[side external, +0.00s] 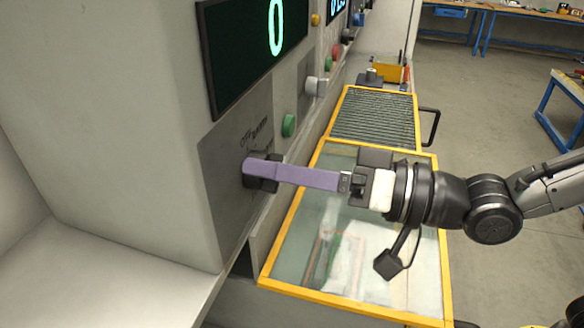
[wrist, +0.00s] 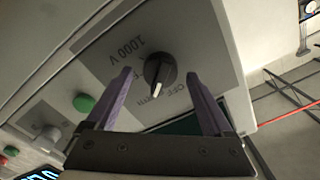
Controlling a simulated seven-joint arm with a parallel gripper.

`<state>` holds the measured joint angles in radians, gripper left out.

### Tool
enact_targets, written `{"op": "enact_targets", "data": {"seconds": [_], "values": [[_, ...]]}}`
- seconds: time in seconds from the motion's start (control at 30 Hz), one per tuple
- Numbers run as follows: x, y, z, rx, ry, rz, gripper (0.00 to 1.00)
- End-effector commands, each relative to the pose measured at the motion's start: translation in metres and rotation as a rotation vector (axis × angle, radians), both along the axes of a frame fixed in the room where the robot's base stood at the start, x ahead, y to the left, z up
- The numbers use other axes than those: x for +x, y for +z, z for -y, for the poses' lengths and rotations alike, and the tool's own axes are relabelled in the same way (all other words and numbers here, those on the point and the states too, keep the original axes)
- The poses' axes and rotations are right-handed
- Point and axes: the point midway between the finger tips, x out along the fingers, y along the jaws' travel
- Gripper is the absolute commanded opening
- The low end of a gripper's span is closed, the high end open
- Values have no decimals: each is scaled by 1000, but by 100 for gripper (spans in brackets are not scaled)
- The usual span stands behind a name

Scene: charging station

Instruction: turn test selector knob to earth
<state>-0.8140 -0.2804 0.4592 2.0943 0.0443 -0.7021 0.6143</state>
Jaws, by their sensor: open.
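The black selector knob (wrist: 160,68) has a white pointer mark and sits on a grey label plate (wrist: 190,22) on the panel. In the wrist view its pointer aims toward the bottom of the picture, near partly covered lettering beside "OFF". "1000 V" is printed at its upper left. My gripper (wrist: 160,75) is open, with one purple finger on each side of the knob and visible gaps between. In the side view the purple fingers of my gripper (side external: 247,168) reach the panel and partly hide the knob (side external: 262,184); contact cannot be told.
A green button (side external: 289,125) and a grey knob (side external: 316,86) are on the same panel, above and right of the selector. A dark display (side external: 240,60) showing a green 0 is above. A yellow-framed glass cover (side external: 290,235) lies below my gripper.

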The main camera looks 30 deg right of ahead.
Motion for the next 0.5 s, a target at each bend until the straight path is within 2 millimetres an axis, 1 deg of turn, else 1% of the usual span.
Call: {"op": "enact_targets", "data": {"seconds": [0.17, 0.27, 0.37, 0.5], "values": [[-1, 0, 0, 1, 0, 1, 86], [-4, 1, 4, 2, 0, 2, 86], [-12, 1, 12, 2, 0, 2, 86], [-30, 2, 29, 3, 1, 3, 86]]}}
